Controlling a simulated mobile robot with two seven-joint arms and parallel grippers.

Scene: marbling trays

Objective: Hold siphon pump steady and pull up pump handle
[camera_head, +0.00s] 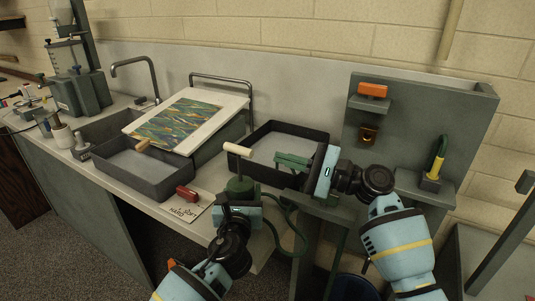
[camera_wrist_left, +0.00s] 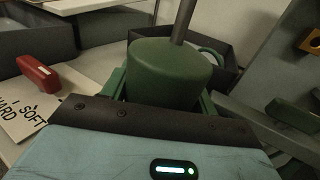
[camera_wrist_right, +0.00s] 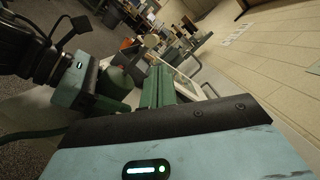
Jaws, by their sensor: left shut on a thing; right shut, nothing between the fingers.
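The siphon pump has a dark green body (camera_head: 239,186), a thin rod and a cream T-handle (camera_head: 237,150) on top. My left gripper (camera_head: 240,196) is shut around the pump body, which looks upright. In the left wrist view the green body (camera_wrist_left: 166,72) sits between the fingers and the grey rod (camera_wrist_left: 183,24) rises out of frame. My right gripper (camera_head: 287,160) is shut and empty, its green fingers pointing left, to the right of the handle and apart from it. The right wrist view shows the closed fingers (camera_wrist_right: 158,88) and the pump body (camera_wrist_right: 116,80) beside them.
A dark tray (camera_head: 268,138) lies behind the pump, another tray (camera_head: 140,185) to the left. A marbled sheet (camera_head: 178,124) rests on a sloped board. A green hose (camera_head: 297,238) hangs near my right gripper. A shelf stand (camera_head: 415,110) rises at right.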

